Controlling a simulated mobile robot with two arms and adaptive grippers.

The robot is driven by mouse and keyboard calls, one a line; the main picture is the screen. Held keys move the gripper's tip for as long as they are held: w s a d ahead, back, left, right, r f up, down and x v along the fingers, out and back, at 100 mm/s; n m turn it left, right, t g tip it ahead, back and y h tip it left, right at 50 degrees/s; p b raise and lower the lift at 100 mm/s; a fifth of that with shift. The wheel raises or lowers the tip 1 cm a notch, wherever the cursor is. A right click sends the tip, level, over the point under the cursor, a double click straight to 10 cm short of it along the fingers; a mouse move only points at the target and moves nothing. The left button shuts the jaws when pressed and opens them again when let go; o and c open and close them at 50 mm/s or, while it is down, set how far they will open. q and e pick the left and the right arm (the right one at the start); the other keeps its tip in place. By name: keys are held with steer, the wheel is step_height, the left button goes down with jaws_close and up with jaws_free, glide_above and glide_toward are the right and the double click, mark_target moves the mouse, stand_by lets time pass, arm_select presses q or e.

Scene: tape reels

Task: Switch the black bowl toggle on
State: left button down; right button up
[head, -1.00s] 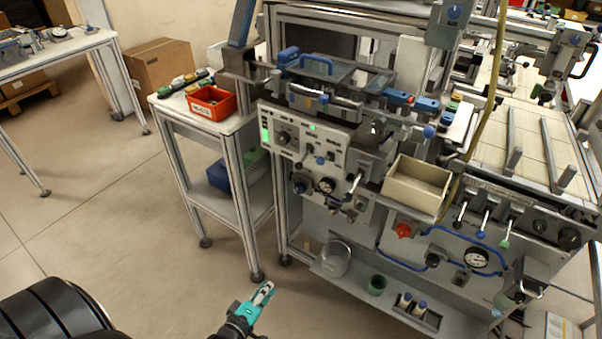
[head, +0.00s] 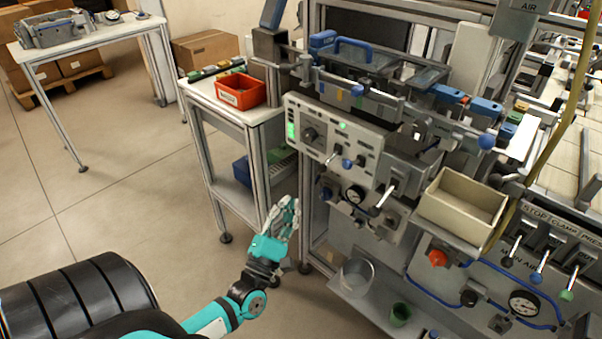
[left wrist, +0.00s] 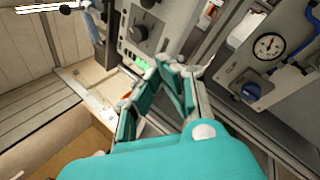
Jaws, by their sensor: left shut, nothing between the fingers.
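The grey control panel (head: 335,138) is on the front of the machine in the head view. It carries a black rotary knob (head: 310,134), a green light and small levers, one with a blue tip (head: 347,163). A lever with a black ball (head: 508,262) hangs in a separate row at the right. The labels are too small to tell which switch is the bowl toggle. My left gripper (head: 289,208) is shut and empty, below and left of the panel, apart from it. In the left wrist view its fingers (left wrist: 152,80) point towards the panel (left wrist: 150,22). My right gripper is out of view.
A red bin (head: 240,92) stands on the side table left of the panel. A beige box (head: 462,208) juts out at the right, above a red knob (head: 437,258). A clear cup (head: 357,276) sits on the low shelf.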

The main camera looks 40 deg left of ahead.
mark_target(328, 162)
arm_select(q)
steer(key=p+x, duration=0.2)
steer(key=x, duration=0.8)
steer(key=shift+r, duration=0.15)
steer(key=s+d+p, duration=0.1)
steer(key=s+d+r, duration=0.1)
steer(key=d, duration=0.1)
steer(key=shift+d+r+p, duration=0.1)
steer(key=shift+r+p, duration=0.05)
steer(key=shift+p, duration=0.2)
steer(key=shift+s, duration=0.1)
